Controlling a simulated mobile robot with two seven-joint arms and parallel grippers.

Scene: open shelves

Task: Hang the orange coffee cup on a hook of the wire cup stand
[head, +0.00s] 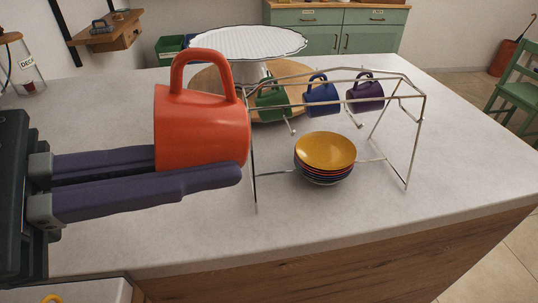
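The orange coffee cup (202,125) is between the two long dark purple fingers of my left gripper (215,170), which comes in from the left. The cup lies on its side with its handle up, raised above the counter. The near finger covers its lower edge, and the far finger's tip is hidden behind it. The wire cup stand (330,78) stands just right of the cup, which overlaps its left end in the picture. Green (272,97), blue (322,97) and purple (366,95) cups hang from it by their handles. My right gripper is not in view.
Stacked saucers (325,152), yellow on top, sit under the stand. A round wooden board (207,80) and a white cake stand (247,42) are behind it. A jar (25,70) stands far left. The counter (450,160) is clear at right and in front.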

